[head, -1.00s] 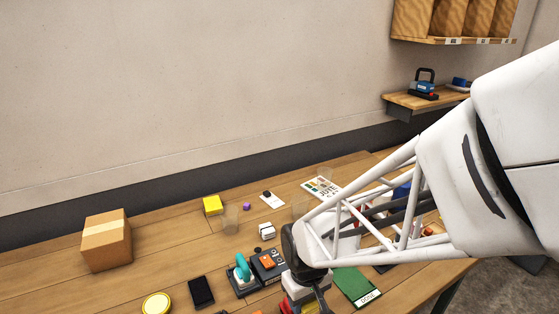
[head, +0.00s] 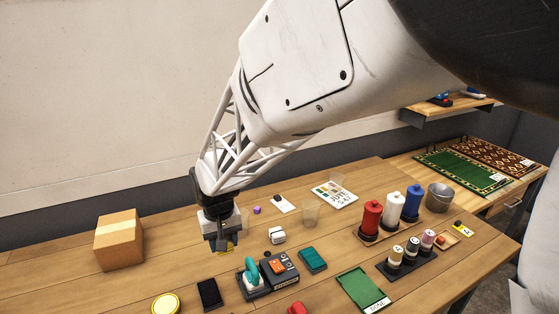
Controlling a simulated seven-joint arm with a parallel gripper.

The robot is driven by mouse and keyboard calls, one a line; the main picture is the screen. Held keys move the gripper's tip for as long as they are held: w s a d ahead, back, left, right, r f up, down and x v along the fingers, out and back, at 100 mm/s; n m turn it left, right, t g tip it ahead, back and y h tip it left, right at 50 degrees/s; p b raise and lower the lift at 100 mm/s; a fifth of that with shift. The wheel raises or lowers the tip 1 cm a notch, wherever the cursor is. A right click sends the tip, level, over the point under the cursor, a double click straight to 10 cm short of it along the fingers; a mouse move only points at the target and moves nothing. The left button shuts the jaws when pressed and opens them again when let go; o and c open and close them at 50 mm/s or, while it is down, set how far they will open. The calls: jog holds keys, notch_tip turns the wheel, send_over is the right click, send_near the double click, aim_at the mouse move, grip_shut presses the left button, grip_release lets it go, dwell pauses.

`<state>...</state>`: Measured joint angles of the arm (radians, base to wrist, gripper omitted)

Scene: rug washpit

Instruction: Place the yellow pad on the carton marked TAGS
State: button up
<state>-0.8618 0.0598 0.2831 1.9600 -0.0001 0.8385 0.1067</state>
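My gripper (head: 222,246) hangs pointing down over the left-middle of the table, to the right of the carton. A small yellow piece, which I take to be the yellow pad (head: 231,248), shows at its fingertips. The fingers appear shut on it, though most of it is hidden by the gripper. A brown cardboard carton (head: 119,242) with a pale tape strip stands at the table's left. No TAGS marking is readable on the faces I see.
A black phone-like slab (head: 209,293), a yellow round tin (head: 165,303) and a teal-handled device (head: 255,277) lie in front of the gripper. The table between carton and gripper is clear.

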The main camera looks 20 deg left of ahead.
jog(key=s+a, duration=0.4)
jog(key=a, duration=0.8)
jog(key=s+a+r, duration=0.1)
jog(key=s+a, duration=0.3)
jog(key=a, duration=0.8)
jog(key=shift+s+r, duration=0.25)
jog(key=shift+s, duration=0.1)
jog(key=shift+a, duration=0.1)
send_over(116, 227)
jog(key=shift+a+f, duration=0.15)
jog(key=shift+f, duration=0.55)
jog(key=shift+f, duration=0.1)
jog(key=shift+f, duration=1.7)
jog(key=shift+f, duration=0.1)
jog(key=o, duration=0.9)
